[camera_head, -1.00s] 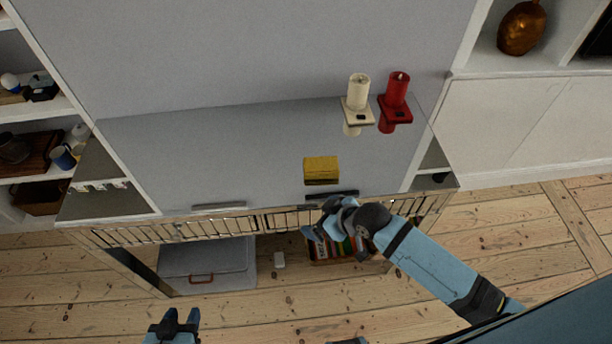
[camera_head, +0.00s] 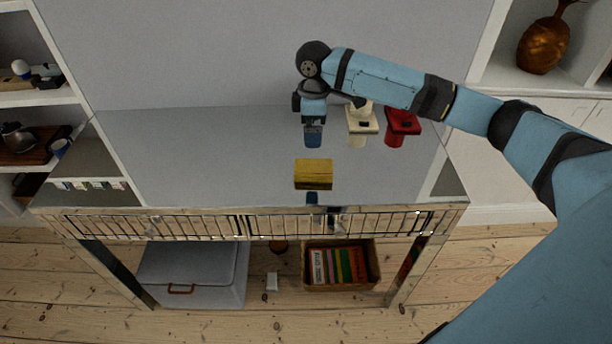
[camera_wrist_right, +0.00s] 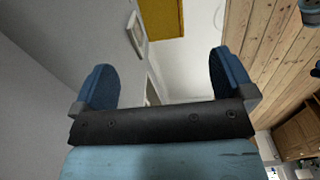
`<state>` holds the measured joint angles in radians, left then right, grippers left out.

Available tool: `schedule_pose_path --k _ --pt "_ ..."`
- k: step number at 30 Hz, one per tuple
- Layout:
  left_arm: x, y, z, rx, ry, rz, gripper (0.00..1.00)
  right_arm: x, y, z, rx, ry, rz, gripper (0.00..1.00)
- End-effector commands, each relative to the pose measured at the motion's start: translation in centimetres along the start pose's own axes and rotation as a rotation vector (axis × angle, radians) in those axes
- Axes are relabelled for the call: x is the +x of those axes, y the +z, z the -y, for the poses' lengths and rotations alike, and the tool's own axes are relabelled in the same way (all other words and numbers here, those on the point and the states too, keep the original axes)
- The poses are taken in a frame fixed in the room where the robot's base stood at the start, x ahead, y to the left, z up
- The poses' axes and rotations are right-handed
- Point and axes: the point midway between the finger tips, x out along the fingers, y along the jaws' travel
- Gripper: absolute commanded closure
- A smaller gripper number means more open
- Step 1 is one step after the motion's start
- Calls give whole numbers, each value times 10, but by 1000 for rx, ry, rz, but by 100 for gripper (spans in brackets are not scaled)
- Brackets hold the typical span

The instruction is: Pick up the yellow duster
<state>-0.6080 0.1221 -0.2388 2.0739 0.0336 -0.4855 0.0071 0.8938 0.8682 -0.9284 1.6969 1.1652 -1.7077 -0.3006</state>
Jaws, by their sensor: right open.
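The duster (camera_wrist_right: 162,16) shows there beyond the fingertips, cut by the top edge. My left gripper is out of view.
Below the table are a grey case (camera_head: 190,265) and a box of books (camera_head: 340,268). The tabletop's left side is clear.

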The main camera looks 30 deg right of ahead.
Motion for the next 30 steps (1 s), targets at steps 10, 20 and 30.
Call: schedule_pose_path --k 10,20,30 --pt "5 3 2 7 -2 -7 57 65 0 1 0 -1 0 0" --pt "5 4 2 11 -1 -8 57 89 1 2 0 0 -1 0" --pt "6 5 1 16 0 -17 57 133 4 4 -1 1 0 0"
